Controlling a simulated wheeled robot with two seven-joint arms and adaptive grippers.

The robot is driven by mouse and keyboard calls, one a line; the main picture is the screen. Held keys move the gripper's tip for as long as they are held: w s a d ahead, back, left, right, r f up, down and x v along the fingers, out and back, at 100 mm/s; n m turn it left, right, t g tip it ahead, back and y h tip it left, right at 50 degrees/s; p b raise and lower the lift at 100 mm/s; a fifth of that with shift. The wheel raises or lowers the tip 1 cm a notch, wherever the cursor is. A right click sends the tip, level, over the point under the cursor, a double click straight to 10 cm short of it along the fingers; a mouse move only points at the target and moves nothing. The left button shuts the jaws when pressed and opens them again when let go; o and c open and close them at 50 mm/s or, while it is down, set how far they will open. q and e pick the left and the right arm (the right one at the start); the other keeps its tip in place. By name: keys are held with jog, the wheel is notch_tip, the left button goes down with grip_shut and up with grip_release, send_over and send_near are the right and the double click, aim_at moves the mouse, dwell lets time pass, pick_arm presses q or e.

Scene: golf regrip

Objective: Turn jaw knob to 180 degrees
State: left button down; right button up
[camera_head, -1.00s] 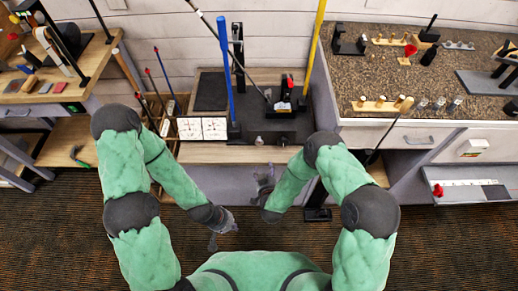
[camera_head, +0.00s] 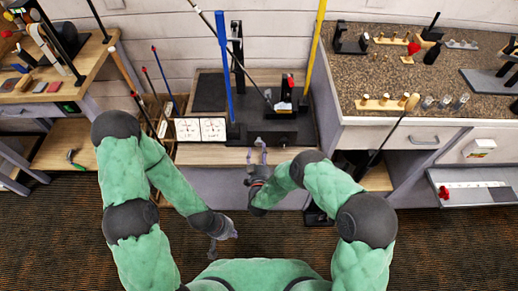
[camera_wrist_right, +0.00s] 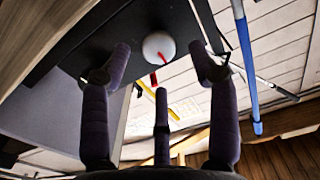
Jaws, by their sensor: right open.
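A pale round knob (camera_wrist_right: 158,46) with a red mark shows in the right wrist view, on the dark underside or face of a block. My right gripper (camera_head: 257,147) is open at the front edge of the bench. In the right wrist view its fingers (camera_wrist_right: 157,62) stand either side of the knob, apart from it as far as I can tell. In the head view the knob is not clearly seen behind the fingers. The dark vise (camera_head: 282,125) sits on the bench, with a club shaft (camera_head: 248,72) leaning into it. My left gripper (camera_head: 222,235) hangs low over the floor, its jaws unclear.
A blue pole (camera_head: 226,75) and a yellow pole (camera_head: 313,50) stand on either side of the vise. A speckled counter (camera_head: 440,75) with small tools is at right. The floor in front is clear.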

aim_at(259, 144)
jog(key=shift+w, duration=1.5)
jog(key=c, duration=1.1)
